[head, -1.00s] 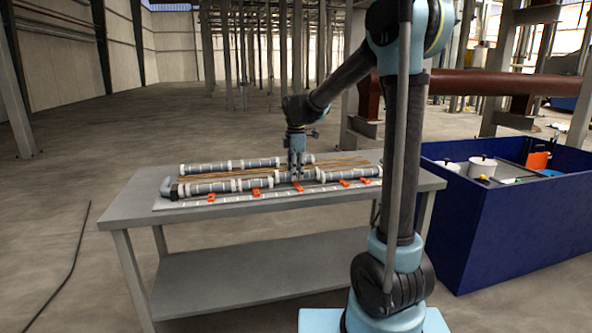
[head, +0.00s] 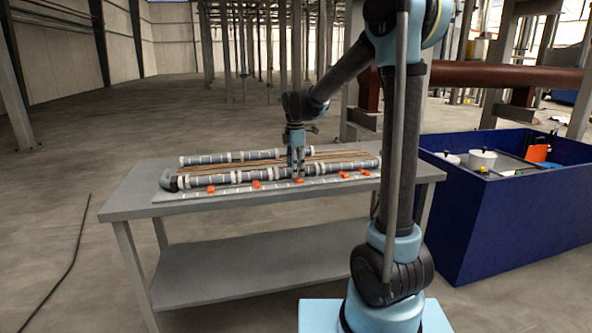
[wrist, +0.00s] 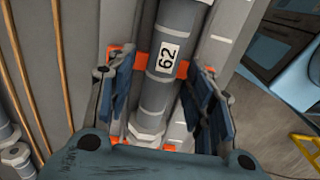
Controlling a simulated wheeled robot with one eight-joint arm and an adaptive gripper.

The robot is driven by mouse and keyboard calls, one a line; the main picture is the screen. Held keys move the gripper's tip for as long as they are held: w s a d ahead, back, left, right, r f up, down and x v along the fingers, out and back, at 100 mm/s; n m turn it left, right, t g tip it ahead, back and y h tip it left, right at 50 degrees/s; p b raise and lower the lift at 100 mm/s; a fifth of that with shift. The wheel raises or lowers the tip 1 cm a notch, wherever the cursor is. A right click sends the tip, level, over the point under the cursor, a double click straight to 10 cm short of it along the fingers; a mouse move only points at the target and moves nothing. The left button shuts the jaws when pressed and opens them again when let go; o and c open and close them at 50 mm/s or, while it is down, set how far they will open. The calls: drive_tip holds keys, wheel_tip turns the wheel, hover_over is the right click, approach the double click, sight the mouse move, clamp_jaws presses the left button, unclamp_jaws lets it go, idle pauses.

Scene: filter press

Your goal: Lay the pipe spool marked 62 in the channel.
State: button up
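The pipe spool marked 62 (wrist: 157,85) is a grey cylinder with pale collars and a white label. In the wrist view it lies lengthwise between the fingers of my gripper (wrist: 162,72), with an orange bracket (wrist: 182,69) showing on both sides of it. The fingers are apart and a gap shows beside the spool, mainly on the left. In the head view my gripper (head: 297,172) is down at the row of pipe spools (head: 235,177) on the bench. The channel is largely covered by the row, so I cannot tell how fully spool 62 sits in it.
The grey bench (head: 250,219) has clear room along its front edge. Another row of spools (head: 215,158) lies behind, with thin brown rods (head: 340,157) nearby. A blue bin (head: 495,222) with white buckets stands right of the bench.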

wheel_tip(320, 180, up, 12)
idle(0.7)
drive_tip(key=shift+w, duration=0.1)
drive_tip(key=s+d+f+m+t, duration=0.1)
drive_tip(key=s+d+f+m, duration=0.3)
drive_tip(key=s+d, duration=0.45)
drive_tip(key=s+d+f+m, duration=0.2)
drive_tip(key=s+d+m, duration=0.5)
drive_tip(key=s, duration=0.2)
drive_tip(key=s+d+f+m, duration=0.3)
drive_tip(key=s+f+m, duration=0.2)
drive_tip(key=s+f, duration=0.2)
drive_tip(key=s+d+f+m+t, duration=0.1)
drive_tip(key=s+d+f+m, duration=0.2)
drive_tip(key=s+f+m, duration=0.2)
wheel_tip(320, 180, down, 3)
drive_tip(key=shift+s+d+r, duration=0.1)
drive_tip(key=shift+s+d, duration=0.15)
drive_tip(key=shift+s, duration=0.9)
